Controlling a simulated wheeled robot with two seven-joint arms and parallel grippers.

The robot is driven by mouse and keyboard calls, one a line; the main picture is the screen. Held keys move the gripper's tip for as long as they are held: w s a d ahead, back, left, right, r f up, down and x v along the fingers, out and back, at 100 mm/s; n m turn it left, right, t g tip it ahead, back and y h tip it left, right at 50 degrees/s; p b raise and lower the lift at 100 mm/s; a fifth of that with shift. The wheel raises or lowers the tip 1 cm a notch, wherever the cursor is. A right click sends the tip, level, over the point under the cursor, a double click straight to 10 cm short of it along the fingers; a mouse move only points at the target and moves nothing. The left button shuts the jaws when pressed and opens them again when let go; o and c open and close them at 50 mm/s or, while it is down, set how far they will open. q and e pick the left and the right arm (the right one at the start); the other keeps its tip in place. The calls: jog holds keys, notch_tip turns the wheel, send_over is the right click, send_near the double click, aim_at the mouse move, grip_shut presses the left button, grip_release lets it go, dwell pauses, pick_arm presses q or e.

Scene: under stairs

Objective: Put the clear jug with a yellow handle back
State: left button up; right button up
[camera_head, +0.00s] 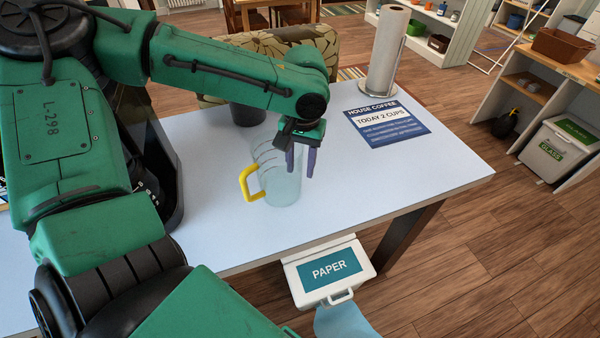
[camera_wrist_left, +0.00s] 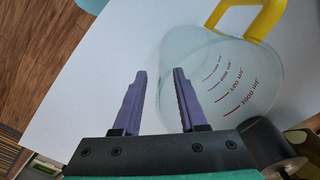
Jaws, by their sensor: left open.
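The clear jug (camera_head: 281,187) stands upright on the white table, its yellow handle (camera_head: 249,184) pointing left in the head view. In the left wrist view, the jug (camera_wrist_left: 235,75) with dark measuring marks is at the right, its yellow handle (camera_wrist_left: 262,20) at the top edge. My left gripper (camera_head: 300,172) is open, with purple fingers pointing down at the jug's right side. In the left wrist view the fingers (camera_wrist_left: 160,75) are apart with white surface between them, the right one overlapping the jug's edge. Contact cannot be told. My right gripper is not in view.
A blue house coffee sign (camera_head: 387,125) lies on the white table (camera_head: 440,172), near a paper towel roll (camera_head: 388,52). A dark pot (camera_head: 248,115) is behind the jug. A white paper bin (camera_head: 328,272) is below the front edge. The table's right part is clear.

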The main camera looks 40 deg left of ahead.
pick_arm(q)
notch_tip(320, 180, up, 8)
jog(key=shift+d+r, duration=0.15)
jog(key=shift+r, duration=0.1)
jog(key=shift+r, duration=0.1)
